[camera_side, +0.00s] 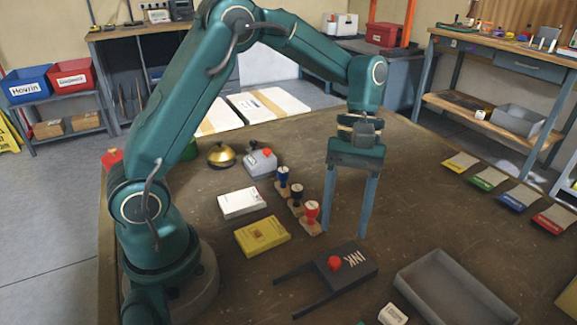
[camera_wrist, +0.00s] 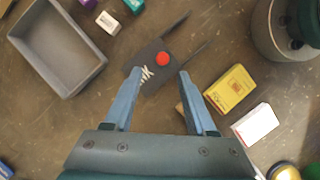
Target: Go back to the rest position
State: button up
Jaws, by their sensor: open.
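My gripper (camera_side: 344,233) hangs pointing down over the middle of the brown table (camera_side: 150,215), its two blue fingers spread apart and nothing between them. In the wrist view my gripper (camera_wrist: 159,74) also shows open and empty. The black ink pad (camera_side: 352,279) with a red knob and two dark prongs lies in front of the fingers. In the wrist view the ink pad (camera_wrist: 143,78) shows just beyond the fingertips. Three stamps with blue, black and red (camera_side: 312,211) handles stand in a row left of the gripper, mostly hidden in the wrist view.
A grey tray (camera_side: 440,290) lies at the front right. A yellow box (camera_side: 262,236), a white box (camera_side: 241,203), a brass bell (camera_side: 222,156) and a grey container (camera_side: 260,164) stand left. Several coloured cards (camera_side: 487,180) line the right edge. Open table lies right of the gripper.

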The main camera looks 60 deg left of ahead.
jog(key=shift+w+r, duration=0.1)
jog(key=shift+r, duration=0.15)
jog(key=s+a+r+m+t+y, duration=0.2)
jog(key=s+r+m+t, duration=0.3)
jog(key=s+r+t, duration=0.35)
jog(key=s+m, duration=0.1)
jog(key=a+f+m, duration=0.1)
jog(key=s+a+m+y, duration=0.1)
jog(key=m, duration=0.1)
jog(key=shift+s+a+f, duration=0.2)
jog(key=shift+s+f, duration=0.1)
jog(key=shift+f, duration=0.05)
